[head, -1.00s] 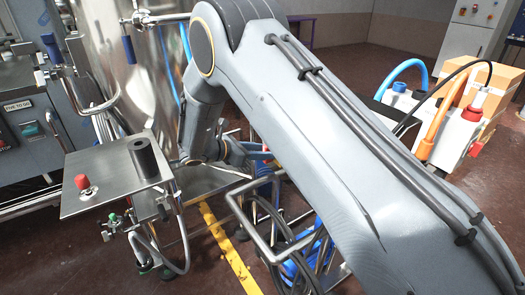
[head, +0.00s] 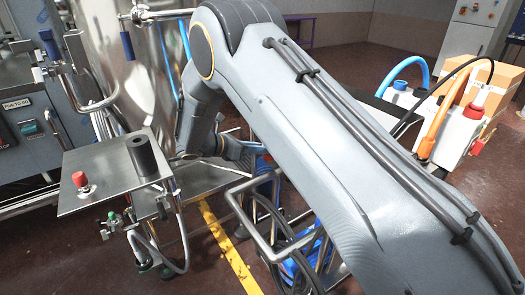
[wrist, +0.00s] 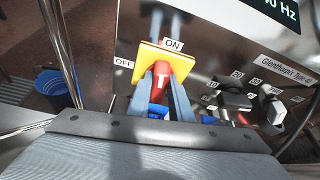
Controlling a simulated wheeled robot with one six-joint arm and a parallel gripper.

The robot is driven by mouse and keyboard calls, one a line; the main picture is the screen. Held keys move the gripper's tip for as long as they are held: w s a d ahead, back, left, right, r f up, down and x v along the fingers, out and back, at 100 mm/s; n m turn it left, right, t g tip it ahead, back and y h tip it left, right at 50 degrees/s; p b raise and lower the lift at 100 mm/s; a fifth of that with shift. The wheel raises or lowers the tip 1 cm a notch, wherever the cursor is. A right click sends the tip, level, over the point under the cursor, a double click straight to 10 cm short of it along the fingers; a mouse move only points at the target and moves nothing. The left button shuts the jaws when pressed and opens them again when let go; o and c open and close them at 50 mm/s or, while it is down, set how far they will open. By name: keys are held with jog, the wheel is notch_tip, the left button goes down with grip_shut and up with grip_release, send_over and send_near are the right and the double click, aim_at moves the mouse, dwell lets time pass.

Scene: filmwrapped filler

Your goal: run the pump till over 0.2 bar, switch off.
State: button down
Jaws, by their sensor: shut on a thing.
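In the wrist view a red rotary switch (wrist: 161,76) sits on a yellow plate (wrist: 147,57) fixed to a metal panel. An ON label (wrist: 173,45) is above it and an OFF label (wrist: 124,63) is to its upper left. My gripper (wrist: 161,88) is shut on the red switch, one finger on each side. The white mark on the switch points roughly up, though the exact setting is hard to tell. A dark display (wrist: 276,14) ends in "0 Hz"; its other digits are cut off. No pressure reading is legible. In the head view my arm hides the gripper and switch.
A blue bin (wrist: 60,88) stands at left in the wrist view. In the head view, a metal shelf (head: 105,180) with a red button (head: 80,180) and a tubular frame with hoses (head: 285,235) stand near my arm.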

jog(key=shift+w+a+f+n+g+h+b, duration=0.15)
jog(key=shift+w+f+n+g+h+b, duration=0.25)
jog(key=shift+n+h+b, duration=1)
jog(key=shift+w+a+f+n+g+h+b, duration=0.15)
jog(key=shift+n+g+h+b, duration=0.45)
jog(key=shift+n+b, duration=1.7)
jog(key=shift+w+a+f+n+g+h+b, duration=0.15)
jog(key=shift+f+n+g+h+b, duration=0.3)
jog(key=shift+n+h+b, duration=1.3)
jog(key=shift+r+n+y+p, duration=0.1)
jog(key=shift+n+y+p, duration=0.2)
jog(key=shift+n+y, duration=0.45)
jog(key=c, duration=1.6)
grip_release()
